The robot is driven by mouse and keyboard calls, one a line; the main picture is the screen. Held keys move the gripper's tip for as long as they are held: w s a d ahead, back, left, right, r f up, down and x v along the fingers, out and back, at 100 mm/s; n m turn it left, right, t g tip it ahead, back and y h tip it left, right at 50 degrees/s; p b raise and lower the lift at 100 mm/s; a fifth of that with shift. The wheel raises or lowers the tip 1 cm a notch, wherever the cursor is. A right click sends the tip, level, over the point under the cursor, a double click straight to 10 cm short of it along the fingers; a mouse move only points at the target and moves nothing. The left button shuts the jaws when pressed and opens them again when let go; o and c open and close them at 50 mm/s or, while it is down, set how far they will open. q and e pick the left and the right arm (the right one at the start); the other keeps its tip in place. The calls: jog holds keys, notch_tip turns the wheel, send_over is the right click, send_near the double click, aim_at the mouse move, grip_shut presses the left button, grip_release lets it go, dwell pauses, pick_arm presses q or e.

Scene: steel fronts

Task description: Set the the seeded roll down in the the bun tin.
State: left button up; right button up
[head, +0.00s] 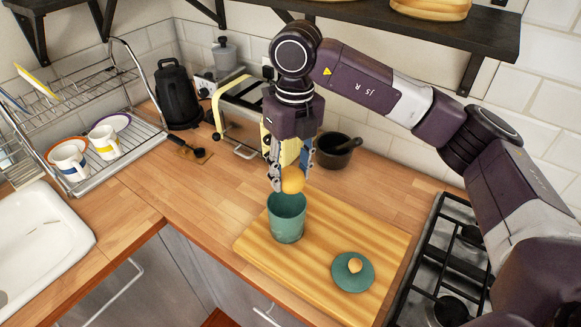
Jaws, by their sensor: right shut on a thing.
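The seeded roll (293,181) is a small golden-brown round bun. My right gripper (290,172) points down and is shut on it. The bun tin (286,222) is a teal open cylinder standing upright on the wooden board. The roll shows just above the tin's far rim; whether it touches the rim I cannot tell. The tin's lid (352,273), teal with a wooden knob, lies on the board to the right of the tin. The inside bottom of the tin is hidden. My left gripper is not in view.
The striped board (330,232) lies between the counter's front edge and the gas hob (445,262). A dark mortar (333,152), a cream toaster (240,112) and a black kettle (177,95) stand behind. A dish rack (105,135) is at left.

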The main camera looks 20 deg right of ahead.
aim_at(290, 183)
jog(key=shift+f+b, duration=0.7)
jog(key=shift+f, duration=1.1)
jog(key=o, duration=0.9)
jog(key=shift+o, duration=0.2)
jog(key=shift+r, duration=0.15)
jog(key=r, duration=1.1)
jog(key=shift+w+d+r, duration=0.1)
jog(key=shift+d+r, duration=0.15)
jog(key=shift+r, duration=0.15)
